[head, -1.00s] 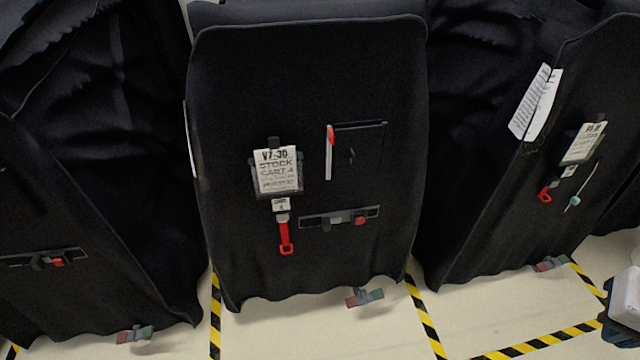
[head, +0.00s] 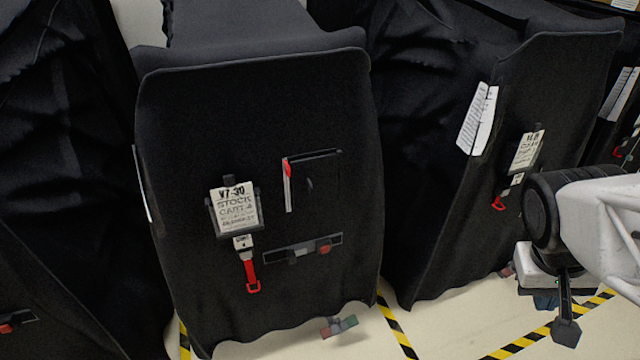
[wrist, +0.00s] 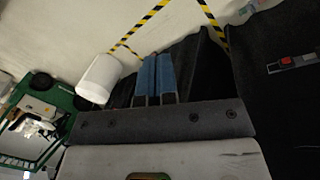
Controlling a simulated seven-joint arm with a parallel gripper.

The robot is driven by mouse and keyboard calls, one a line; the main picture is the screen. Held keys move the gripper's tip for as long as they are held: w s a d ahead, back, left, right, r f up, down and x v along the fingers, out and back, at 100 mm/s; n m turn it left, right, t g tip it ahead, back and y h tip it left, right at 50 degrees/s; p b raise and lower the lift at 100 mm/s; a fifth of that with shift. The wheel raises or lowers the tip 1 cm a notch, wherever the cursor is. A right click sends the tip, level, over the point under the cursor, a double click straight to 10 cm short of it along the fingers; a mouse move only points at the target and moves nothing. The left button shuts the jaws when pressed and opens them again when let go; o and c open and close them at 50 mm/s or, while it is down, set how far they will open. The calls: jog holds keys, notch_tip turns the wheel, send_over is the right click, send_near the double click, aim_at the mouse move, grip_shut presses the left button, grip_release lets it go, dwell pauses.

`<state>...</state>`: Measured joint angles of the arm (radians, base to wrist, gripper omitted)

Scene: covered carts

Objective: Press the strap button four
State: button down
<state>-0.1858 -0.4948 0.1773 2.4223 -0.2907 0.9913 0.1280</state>
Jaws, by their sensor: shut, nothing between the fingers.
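Below and right of the label is a dark horizontal strap (head: 302,249) with a grey buckle and a red button (head: 325,249). My gripper (head: 566,332) is at the lower right of the head view, pointing down, well apart from this strap. In the wrist view its two blue-faced fingers (wrist: 156,80) are close together with nothing held. A strap with a red button (wrist: 286,63) shows at the right of the wrist view; I cannot tell which cart it is on.
A red pull tab (head: 251,275) hangs below the label. A pocket (head: 315,178) with a red-ended item is above the strap. Another covered cart (head: 560,90) stands to the right, partly behind my arm. Yellow-black tape (head: 397,328) marks the open floor. A green frame (wrist: 65,98) is left in the wrist view.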

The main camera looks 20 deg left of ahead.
aim_at(246, 254)
jog(key=w+a+f+n+t+h, duration=0.2)
jog(key=w+a+f+n, duration=0.25)
jog(key=a, duration=0.45)
jog(key=w+a+f+n+t+h, duration=0.25)
jog(key=w+a+f, duration=0.3)
jog(key=a, duration=0.35)
jog(key=w+a+f+n+t+h, duration=0.15)
jog(key=w+a+f+n, duration=0.3)
jog(key=a, duration=0.55)
jog(key=s+a+f+n+t+y, duration=0.2)
jog(key=s+a+f+n+y, duration=0.1)
jog(key=a+f, duration=0.4)
jog(key=s+a+f+n+t+y, duration=0.3)
jog(key=a+f, duration=0.4)
jog(key=a, duration=0.5)
jog(key=s+a+f+n+t+y, duration=0.2)
jog(key=s+a+f+n+t, duration=0.1)
jog(key=s+a+f, duration=0.4)
jog(key=shift+a+f+n+y, duration=0.15)
jog(key=shift+a+n+y, duration=0.25)
jog(key=shift+a+n, duration=0.8)
jog(key=shift+a+m, duration=0.35)
jog(key=shift+a, duration=0.1)
jog(key=w+a, duration=0.6)
jog(key=shift+w+a, duration=0.3)
